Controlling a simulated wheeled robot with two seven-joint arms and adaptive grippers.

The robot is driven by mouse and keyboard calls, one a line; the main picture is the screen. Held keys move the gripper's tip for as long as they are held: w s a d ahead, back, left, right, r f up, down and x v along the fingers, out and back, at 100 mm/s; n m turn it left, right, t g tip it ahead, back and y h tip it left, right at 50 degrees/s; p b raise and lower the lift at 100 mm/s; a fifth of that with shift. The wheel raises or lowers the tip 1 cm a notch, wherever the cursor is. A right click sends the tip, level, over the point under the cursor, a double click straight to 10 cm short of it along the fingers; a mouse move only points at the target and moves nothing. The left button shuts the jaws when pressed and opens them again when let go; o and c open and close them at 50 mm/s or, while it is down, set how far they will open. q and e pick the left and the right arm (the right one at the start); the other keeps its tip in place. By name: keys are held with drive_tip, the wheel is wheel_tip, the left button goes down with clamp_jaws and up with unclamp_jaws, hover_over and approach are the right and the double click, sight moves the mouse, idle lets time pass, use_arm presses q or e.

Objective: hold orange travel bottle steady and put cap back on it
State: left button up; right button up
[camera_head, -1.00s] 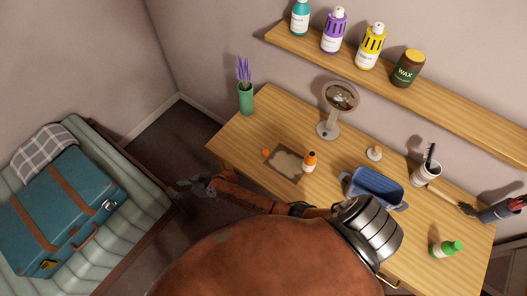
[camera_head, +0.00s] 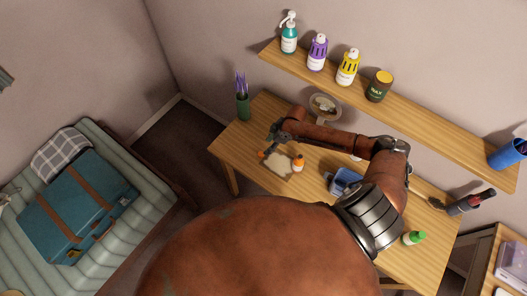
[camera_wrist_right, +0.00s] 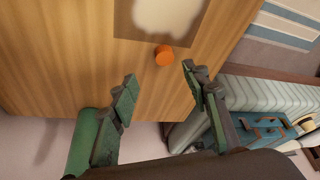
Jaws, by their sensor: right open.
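The orange travel bottle (camera_head: 298,163) with a white label stands upright at the right part of a framed mat (camera_head: 280,170) on the wooden table. The orange cap (camera_head: 262,154) lies apart from it, by the mat's left edge. In the right wrist view the cap (camera_wrist_right: 164,55) sits just beyond the fingertips, near the mat's corner. My right gripper (camera_head: 271,139) is open and empty above the table's far left part, close to the cap; its spread fingers also show in the right wrist view (camera_wrist_right: 160,92). The bottle is not visible there. My left gripper is not in view.
A round mirror (camera_head: 325,106) is partly hidden behind my right arm. A blue bin (camera_head: 344,183) and a green-capped bottle (camera_head: 413,238) stand right of the mat. A green vase (camera_head: 242,107) stands at the far left corner. A shelf (camera_head: 430,119) holds several bottles.

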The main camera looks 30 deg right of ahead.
sight(261, 154)
drive_tip(key=shift+f, duration=0.1)
drive_tip(key=shift+x, duration=1.25)
drive_tip(key=shift+a+p+x, duration=0.2)
drive_tip(key=shift+x, duration=1.15)
drive_tip(key=shift+a+p+x, duration=0.15)
drive_tip(key=shift+p+x, duration=0.05)
drive_tip(key=shift+x, duration=1.1)
drive_tip(key=shift+s, duration=0.25)
drive_tip(key=c, duration=0.8)
